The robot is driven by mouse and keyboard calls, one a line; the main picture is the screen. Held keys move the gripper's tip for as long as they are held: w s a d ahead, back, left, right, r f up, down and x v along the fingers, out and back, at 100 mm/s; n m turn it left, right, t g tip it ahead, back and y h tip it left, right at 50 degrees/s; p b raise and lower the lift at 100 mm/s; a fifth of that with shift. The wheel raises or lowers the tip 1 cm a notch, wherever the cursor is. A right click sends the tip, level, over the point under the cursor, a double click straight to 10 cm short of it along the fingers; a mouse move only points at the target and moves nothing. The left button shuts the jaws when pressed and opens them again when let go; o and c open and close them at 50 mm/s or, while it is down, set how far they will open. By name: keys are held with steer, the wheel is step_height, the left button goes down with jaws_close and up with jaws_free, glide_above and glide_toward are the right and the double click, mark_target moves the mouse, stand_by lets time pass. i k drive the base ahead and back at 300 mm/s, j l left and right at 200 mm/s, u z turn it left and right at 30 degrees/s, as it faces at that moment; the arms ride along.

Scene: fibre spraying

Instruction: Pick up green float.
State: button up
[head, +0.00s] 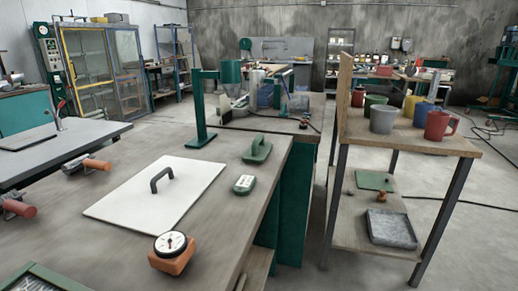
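The green float (257,150) lies on the near workbench (215,200), close to its far right edge. It is a flat green plate with a raised handle on top. Nothing touches it that I can see. My gripper is not in view in the head view.
A small green device with a pale face (244,184) lies just in front of the float. A white board with a dark handle (160,190) lies to the left. A dial gauge on an orange base (172,252) sits nearer. A green stand (200,115) rises behind. A mug shelf (440,138) stands right.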

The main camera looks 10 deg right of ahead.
mark_target(257, 153)
steer(key=u, duration=2.4)
steer(key=l+z, duration=0.1)
steer(key=l, duration=0.55)
steer(key=k, duration=0.05)
